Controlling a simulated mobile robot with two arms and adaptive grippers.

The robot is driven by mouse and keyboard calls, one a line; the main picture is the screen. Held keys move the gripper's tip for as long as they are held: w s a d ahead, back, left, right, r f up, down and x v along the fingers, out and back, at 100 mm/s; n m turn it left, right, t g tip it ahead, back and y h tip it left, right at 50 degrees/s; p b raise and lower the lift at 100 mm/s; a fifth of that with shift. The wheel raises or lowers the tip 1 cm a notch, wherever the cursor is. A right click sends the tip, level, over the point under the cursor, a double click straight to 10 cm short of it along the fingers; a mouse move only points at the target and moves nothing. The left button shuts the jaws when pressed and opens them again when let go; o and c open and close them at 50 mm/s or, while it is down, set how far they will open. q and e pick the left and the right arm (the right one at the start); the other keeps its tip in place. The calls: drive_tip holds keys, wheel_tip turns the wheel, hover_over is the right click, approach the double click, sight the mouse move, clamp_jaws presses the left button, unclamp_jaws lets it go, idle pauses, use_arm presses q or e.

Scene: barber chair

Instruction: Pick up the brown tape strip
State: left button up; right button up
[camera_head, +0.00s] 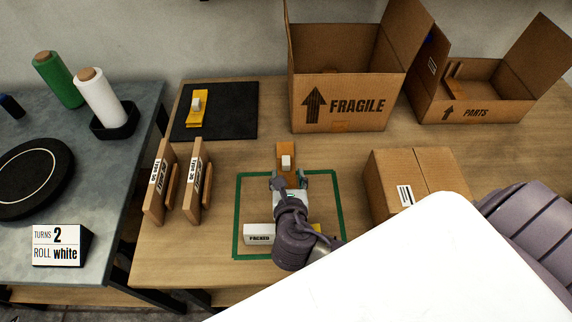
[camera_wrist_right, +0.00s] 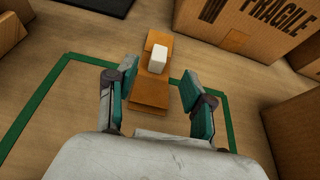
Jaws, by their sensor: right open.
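The brown tape strip (camera_head: 286,149) lies on the wooden table at the far edge of the green outlined square, with a small white block (camera_head: 286,162) on top of it. In the right wrist view the strip (camera_wrist_right: 151,92) runs away from me, and the white block (camera_wrist_right: 157,59) stands on its far part. My right gripper (camera_head: 289,182) is open at the near end of the strip. In the wrist view its fingers (camera_wrist_right: 158,104) stand apart on both sides of the strip's near end, with no visible contact. My left gripper is not in view.
A FRAGILE box (camera_head: 338,104) stands behind the strip, a PARTS box (camera_head: 470,91) at the back right, a closed carton (camera_head: 385,190) at the right. A black mat (camera_head: 236,112) holds a yellow strip. Two upright boards (camera_head: 158,185) stand left. A PACKED sign (camera_head: 259,234) is near the arm.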

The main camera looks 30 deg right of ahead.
sight(286, 165)
drive_tip(key=x, duration=0.8)
drive_tip(key=shift+a+f+b, duration=0.1)
drive_tip(key=shift+a+b, duration=0.05)
drive_tip(key=shift+b, duration=0.2)
drive_tip(key=shift+s, duration=0.1)
drive_tip(key=shift+c, duration=0.2)
drive_tip(key=c, duration=0.9)
